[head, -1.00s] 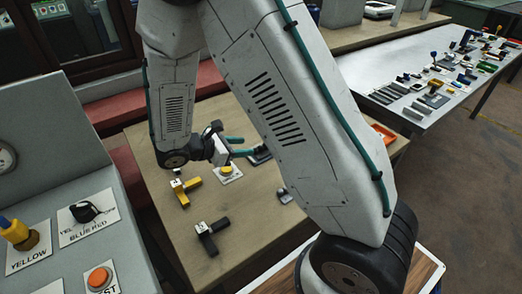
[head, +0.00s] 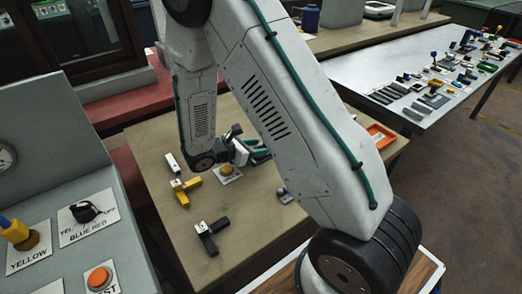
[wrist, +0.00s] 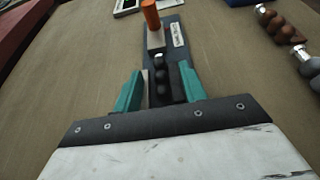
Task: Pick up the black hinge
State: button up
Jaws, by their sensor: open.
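A black angled piece with a pale block (head: 212,236) lies near the table's front in the head view. It looks hinge-like, but I cannot tell for sure that it is the black hinge. My gripper (head: 262,148) is far behind it, low over the table's back part and partly hidden by my arm. In the wrist view my gripper (wrist: 160,90) has its teal fingers apart. Between and just beyond them is a dark part with rounded black knobs (wrist: 161,70), on a grey plate (wrist: 176,30) with an orange post. Contact with the fingers is unclear.
A yellow and black piece (head: 185,191), a white block (head: 172,163), a yellow knob on a white plate (head: 227,171) and a small grey part (head: 284,195) lie on the wooden table (head: 150,145). An orange tray (head: 380,135) stands right. A control panel (head: 60,190) is left.

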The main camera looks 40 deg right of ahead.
jog(key=shift+c, duration=0.3)
grip_shut()
jog(key=shift+r, duration=0.15)
